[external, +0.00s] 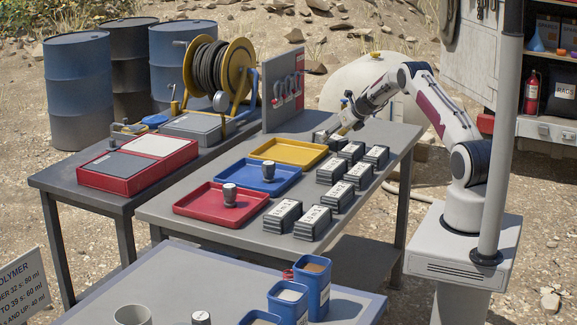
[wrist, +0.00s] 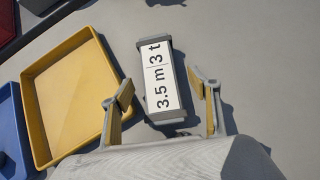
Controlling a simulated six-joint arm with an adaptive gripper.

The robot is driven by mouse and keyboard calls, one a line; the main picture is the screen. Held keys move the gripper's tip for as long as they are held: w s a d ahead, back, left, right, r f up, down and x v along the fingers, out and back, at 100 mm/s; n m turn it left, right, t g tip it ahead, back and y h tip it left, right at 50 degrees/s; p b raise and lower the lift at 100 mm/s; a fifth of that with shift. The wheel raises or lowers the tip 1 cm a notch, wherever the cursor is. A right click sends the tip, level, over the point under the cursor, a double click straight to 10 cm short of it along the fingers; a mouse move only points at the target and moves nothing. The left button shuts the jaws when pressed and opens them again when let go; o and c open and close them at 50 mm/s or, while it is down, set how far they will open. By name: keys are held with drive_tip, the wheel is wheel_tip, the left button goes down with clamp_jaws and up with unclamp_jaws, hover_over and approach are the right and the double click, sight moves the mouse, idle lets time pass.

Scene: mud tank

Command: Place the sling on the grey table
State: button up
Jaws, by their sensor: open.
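A grey block-shaped pack with a white label reading "3.5 m 3 t" (wrist: 160,76), probably a sling pack, lies on the grey table (wrist: 245,65) in the wrist view. My gripper (wrist: 165,91) is open, with one finger on each side of the pack's near part and gaps visible at both sides. In the external view my gripper (external: 337,133) is low at the far end of the grey table (external: 160,211), beside the yellow tray. The pack there is partly hidden by the gripper. Several similar labelled packs (external: 338,196) stand in rows to the right of the trays.
The yellow tray (external: 263,152) looks empty. The blue tray (external: 222,177) and the red tray (external: 185,205) each hold a dark cylinder. A panel with hanging shackles (external: 283,92) stands behind the trays. The table's far right corner is bare.

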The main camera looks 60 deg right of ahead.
drive_tip(key=shift+x, duration=1.4)
drive_tip(key=shift+r, duration=0.15)
drive_tip(key=c, duration=1.6)
wheel_tip(320, 180, up, 7)
drive_tip(key=shift+f, duration=0.1)
drive_tip(key=shift+s+a, duration=1.15)
drive_tip(key=shift+s, duration=1.6)
drive_tip(key=shift+s+a, duration=1.1)
drive_tip(key=shift+s, duration=1.65)
drive_tip(key=shift+s+a, duration=1.15)
drive_tip(key=shift+s, duration=1.6)
